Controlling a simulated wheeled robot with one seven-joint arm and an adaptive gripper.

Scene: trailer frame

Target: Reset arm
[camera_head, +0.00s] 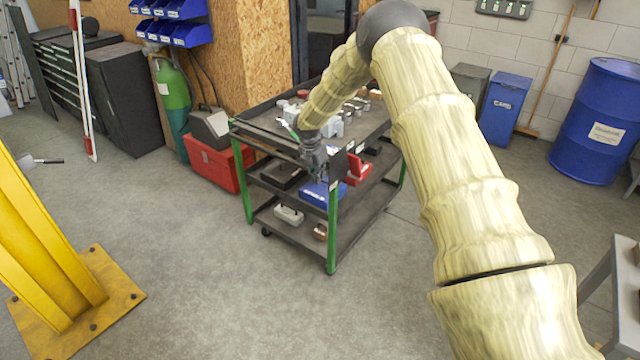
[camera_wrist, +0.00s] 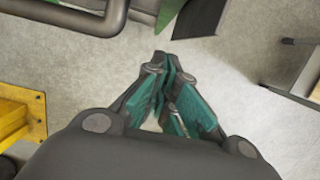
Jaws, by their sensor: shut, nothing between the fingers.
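My gripper (camera_wrist: 166,75) shows in the wrist view with its teal-padded fingers closed together at the tips and nothing between them. Bare grey floor lies beyond the fingertips. In the head view my gripper (camera_head: 315,168) is small and dark, in front of the near side of the cart. My arm, in a pale wood-patterned cover, reaches from the lower right up and over toward the cart and hides part of its top.
A dark three-level cart (camera_head: 350,222) with green posts holds several small items. A red toolbox (camera_head: 213,163) stands left of it. A yellow post base (camera_head: 75,310) is at left, a blue drum (camera_head: 598,120) at right. The floor in front is clear.

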